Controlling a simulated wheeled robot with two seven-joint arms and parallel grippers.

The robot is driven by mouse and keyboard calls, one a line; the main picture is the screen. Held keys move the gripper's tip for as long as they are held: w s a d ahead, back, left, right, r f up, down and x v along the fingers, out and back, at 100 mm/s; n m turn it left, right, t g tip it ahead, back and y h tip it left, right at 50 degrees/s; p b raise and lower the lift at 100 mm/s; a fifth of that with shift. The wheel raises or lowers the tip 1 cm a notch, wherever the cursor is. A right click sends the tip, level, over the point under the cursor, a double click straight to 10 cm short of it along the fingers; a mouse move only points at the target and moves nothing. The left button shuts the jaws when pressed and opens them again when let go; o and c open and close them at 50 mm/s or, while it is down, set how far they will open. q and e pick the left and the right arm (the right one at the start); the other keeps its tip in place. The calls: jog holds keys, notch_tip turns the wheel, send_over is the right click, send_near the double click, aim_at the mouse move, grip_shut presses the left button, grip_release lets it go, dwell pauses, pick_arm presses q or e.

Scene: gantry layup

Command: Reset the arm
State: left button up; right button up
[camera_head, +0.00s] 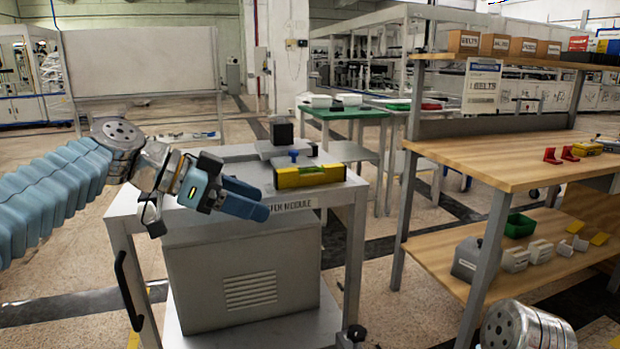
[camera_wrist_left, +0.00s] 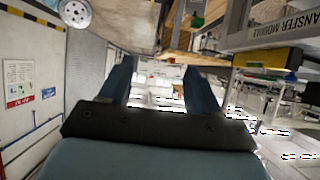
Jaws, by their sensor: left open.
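My left arm comes in from the left in the head view, with a pale blue ribbed sleeve. My left gripper (camera_head: 246,200) is above the left front part of the grey module cart, left of the yellow level. Its two blue fingers also show in the left wrist view (camera_wrist_left: 158,90), apart with nothing between them. Part of my right arm (camera_head: 527,328) shows at the bottom right edge of the head view; its gripper is out of frame.
The module cart (camera_head: 350,186) carries a yellow level (camera_head: 309,176) and a dark block (camera_head: 282,133). A wooden workbench (camera_head: 490,163) stands to the right, with red brackets (camera_head: 560,154) on top and a green bin (camera_head: 519,225) below. Bare floor lies between cart and bench.

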pick_arm(q)
jog(key=w+f+n+y, duration=0.1)
jog(key=w+f+n, duration=0.2)
jog(key=f, duration=0.6)
jog(key=w+f+n+y, duration=0.2)
jog(key=w+f+n, duration=0.15)
jog(key=f, duration=0.55)
notch_tip(320, 180, down, 18)
jog(key=a+f+n+y, duration=0.1)
jog(key=a+n+y, duration=0.1)
jog(key=n+y, duration=0.1)
jog(key=s+a+f+n+g+y+p, duration=0.1)
jog(key=s+f+n, duration=0.1)
jog(key=s+f, duration=0.55)
jog(key=s+f+n+g+y, duration=0.15)
jog(key=s+f, duration=0.25)
jog(key=f, duration=0.6)
jog(key=s+f+n, duration=0.1)
jog(key=s+f, duration=0.2)
jog(key=s, duration=0.3)
jog(key=s+d+f+n, duration=0.1)
jog(key=s+f, duration=0.3)
jog(key=s, duration=0.2)
jog(key=shift+s+n+h+p, duration=0.25)
jog(key=shift+n+h+p, duration=0.05)
jog(key=shift+n+h, duration=0.15)
jog(key=shift+f+g, duration=0.1)
jog(key=shift+g, duration=0.15)
